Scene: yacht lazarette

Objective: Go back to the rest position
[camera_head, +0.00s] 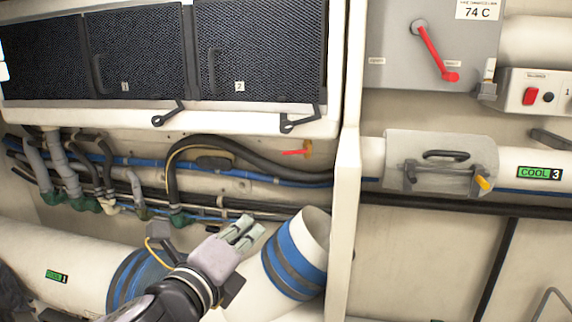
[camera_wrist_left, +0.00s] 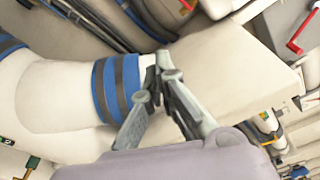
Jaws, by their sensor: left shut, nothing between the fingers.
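My left gripper (camera_head: 243,233) shows in the lower middle of the head view, its arm coming in from the bottom left. Its grey fingers are together with nothing between them. It appears in front of a white duct (camera_head: 312,228) with a blue and dark banded collar. In the left wrist view the fingers (camera_wrist_left: 160,72) point away from the camera, with the banded duct (camera_wrist_left: 60,110) to their left and a pale upright panel beyond. I cannot tell the exact gap between the fingers and the duct. My right gripper is not in view.
A white upright partition (camera_head: 346,220) stands right of the duct. A box with a red lever (camera_head: 430,50) and a latched cover (camera_head: 440,165) are further right.

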